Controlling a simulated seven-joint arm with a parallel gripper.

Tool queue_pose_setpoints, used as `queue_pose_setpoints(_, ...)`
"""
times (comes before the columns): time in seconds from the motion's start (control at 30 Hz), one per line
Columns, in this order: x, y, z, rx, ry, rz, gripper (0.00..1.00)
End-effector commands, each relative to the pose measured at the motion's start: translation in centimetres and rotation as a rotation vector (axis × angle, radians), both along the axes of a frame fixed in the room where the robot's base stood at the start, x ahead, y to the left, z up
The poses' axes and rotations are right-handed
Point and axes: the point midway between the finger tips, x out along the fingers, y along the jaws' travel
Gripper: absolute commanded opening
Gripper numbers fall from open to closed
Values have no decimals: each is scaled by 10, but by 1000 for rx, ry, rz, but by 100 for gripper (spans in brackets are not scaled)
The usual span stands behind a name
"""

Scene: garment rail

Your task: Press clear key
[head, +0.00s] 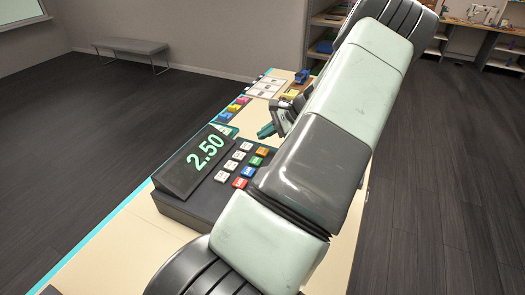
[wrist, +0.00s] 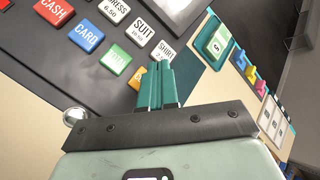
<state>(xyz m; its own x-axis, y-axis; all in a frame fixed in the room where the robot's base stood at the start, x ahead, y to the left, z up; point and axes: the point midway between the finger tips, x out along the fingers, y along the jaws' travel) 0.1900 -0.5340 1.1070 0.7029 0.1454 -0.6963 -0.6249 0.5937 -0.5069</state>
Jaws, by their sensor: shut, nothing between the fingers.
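The register (head: 190,205) stands on the counter with its display (head: 200,158) reading 2.50. Its coloured keys run in a row: red CASH (wrist: 53,10), blue CARD (wrist: 87,37), a green key (wrist: 115,61) and an orange key (wrist: 138,78). The orange key is partly hidden behind my fingers; no key reads clearly as clear. My gripper (wrist: 157,72) is shut and empty, its teal fingertips in front of the orange key and beside the white SHIRT key (wrist: 164,52). In the head view my gripper (head: 266,131) shows near the register's far end. I cannot tell whether it touches.
White keys DRESS and SUIT (wrist: 148,26) lie alongside the coloured row. Several coloured items (head: 233,108) and a white card (head: 265,87) lie farther along the counter (head: 205,121). My arm covers much of the counter's right side.

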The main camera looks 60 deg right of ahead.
Motion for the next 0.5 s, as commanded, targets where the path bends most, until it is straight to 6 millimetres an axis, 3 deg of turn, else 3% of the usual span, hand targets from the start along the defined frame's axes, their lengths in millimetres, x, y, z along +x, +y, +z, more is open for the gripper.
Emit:
queue_pose_setpoints(0.2, 0, 0, -23, 0, -1, -1, 0)
queue_pose_setpoints(0.5, 0, 0, -32, -1, 0, 0, 0)
